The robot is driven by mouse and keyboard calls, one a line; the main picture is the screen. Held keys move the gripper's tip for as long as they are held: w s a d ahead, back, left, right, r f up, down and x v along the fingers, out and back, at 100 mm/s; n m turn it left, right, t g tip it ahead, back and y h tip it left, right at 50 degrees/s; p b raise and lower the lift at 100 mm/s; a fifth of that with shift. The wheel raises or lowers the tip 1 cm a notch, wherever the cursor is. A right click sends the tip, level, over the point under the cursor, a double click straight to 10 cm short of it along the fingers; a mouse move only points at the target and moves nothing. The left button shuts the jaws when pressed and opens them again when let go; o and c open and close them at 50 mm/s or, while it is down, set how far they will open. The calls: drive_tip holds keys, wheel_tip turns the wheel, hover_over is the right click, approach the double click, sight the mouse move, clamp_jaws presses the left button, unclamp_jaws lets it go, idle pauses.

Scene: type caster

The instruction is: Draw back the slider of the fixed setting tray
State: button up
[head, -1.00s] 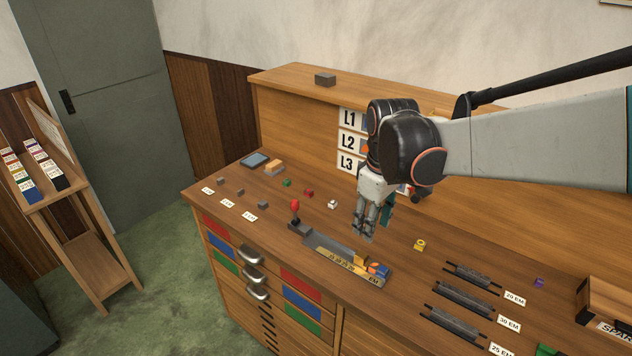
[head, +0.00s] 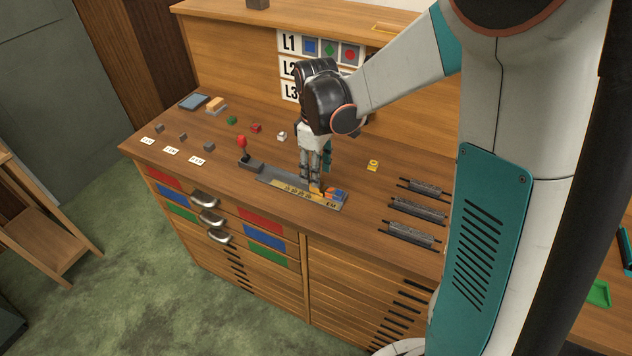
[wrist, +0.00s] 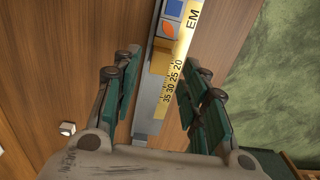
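The setting tray (head: 268,181) is a long grey channel with a yellow scale along its near side. My gripper (head: 313,182) points down over the right part of the tray, close to a yellow-orange piece that looks like the slider (wrist: 160,58). In the wrist view my fingers are apart, one on each side of the tray, with the yellow piece between or just beyond the tips. I cannot tell whether they touch it.
A red-knobbed lever (head: 242,142) stands at the tray's left end. Small coloured blocks, such as a yellow one (head: 373,165), lie behind the tray. Dark slotted racks (head: 418,208) are to the right. The upright board with L1 to L3 signs (head: 290,67) rises behind.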

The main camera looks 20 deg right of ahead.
drive_tip(key=shift+f+b, duration=0.4)
drive_tip(key=shift+f, duration=1.35)
clamp_jaws()
